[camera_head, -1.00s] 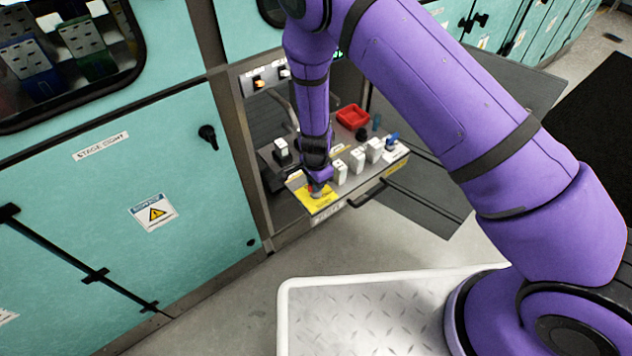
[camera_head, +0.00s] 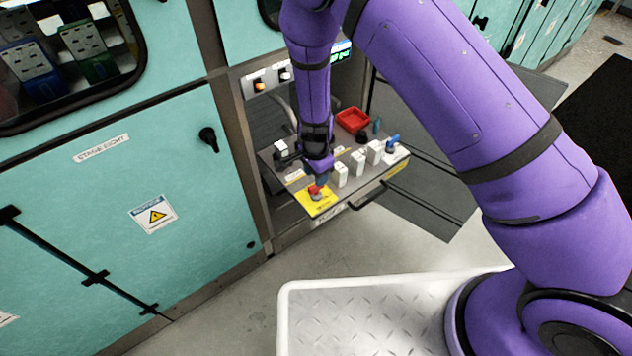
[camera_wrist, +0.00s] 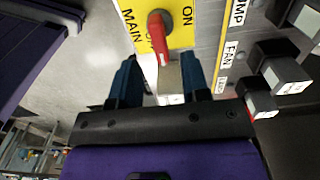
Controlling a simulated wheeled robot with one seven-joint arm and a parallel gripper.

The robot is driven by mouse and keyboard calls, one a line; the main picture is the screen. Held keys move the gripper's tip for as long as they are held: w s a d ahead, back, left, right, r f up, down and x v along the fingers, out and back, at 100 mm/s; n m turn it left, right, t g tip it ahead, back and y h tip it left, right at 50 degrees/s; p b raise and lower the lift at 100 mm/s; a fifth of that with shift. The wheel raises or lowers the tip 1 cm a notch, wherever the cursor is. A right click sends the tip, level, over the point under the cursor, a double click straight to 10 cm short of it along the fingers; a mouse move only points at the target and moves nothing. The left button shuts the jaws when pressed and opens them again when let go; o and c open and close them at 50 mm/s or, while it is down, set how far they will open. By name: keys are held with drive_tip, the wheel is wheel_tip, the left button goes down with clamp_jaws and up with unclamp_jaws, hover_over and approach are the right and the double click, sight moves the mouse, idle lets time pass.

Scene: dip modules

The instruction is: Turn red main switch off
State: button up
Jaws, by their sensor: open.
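The red main switch (camera_head: 316,190) sits on a yellow plate (camera_head: 318,205) at the near left corner of the pulled-out panel. In the wrist view, the red handle (camera_wrist: 159,38) points down the picture toward my gripper. The plate reads MAIN on the left and ON on the right; another label beside the handle is partly covered by it. My gripper (camera_wrist: 160,78) is open and empty, its two blue fingers apart below the handle's tip, with no visible contact. In the head view my gripper (camera_head: 320,178) is just above and behind the switch.
White switch modules (camera_head: 357,160) stand in a row right of the switch; the wrist view shows PUMP and FAN labels. A red tray (camera_head: 352,119) and a blue-topped part (camera_head: 392,143) lie farther along the panel. A black handle bar (camera_head: 368,197) runs along its front edge.

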wheel_tip(320, 180, up, 6)
drive_tip(key=shift+f, duration=0.15)
idle(0.6)
drive_tip(key=s+d+r+n+t+y, duration=0.15)
drive_tip(key=d+r, duration=0.25)
drive_tip(key=r, duration=0.6)
drive_tip(key=s+d+r+n, duration=0.15)
drive_tip(key=d+r, duration=0.25)
drive_tip(key=r, duration=0.6)
drive_tip(key=s+d+r+n+y, duration=0.15)
drive_tip(key=d+r, duration=0.25)
drive_tip(key=r, duration=0.7)
drive_tip(key=s+d+r+n+t+h, duration=0.1)
drive_tip(key=s+d+r+n, duration=0.1)
drive_tip(key=s+d+r, duration=0.2)
drive_tip(key=s+d+r+n+t+h, duration=0.1)
drive_tip(key=s+d+r, duration=0.4)
drive_tip(key=s, duration=0.5)
drive_tip(key=s+d+r+n+t+h, duration=0.1)
drive_tip(key=s+d+r+n, duration=0.3)
drive_tip(key=s+d, duration=0.2)
drive_tip(key=shift+s+d+r+t, duration=0.15)
drive_tip(key=shift+s+r+t, duration=0.2)
drive_tip(key=shift+s, duration=0.5)
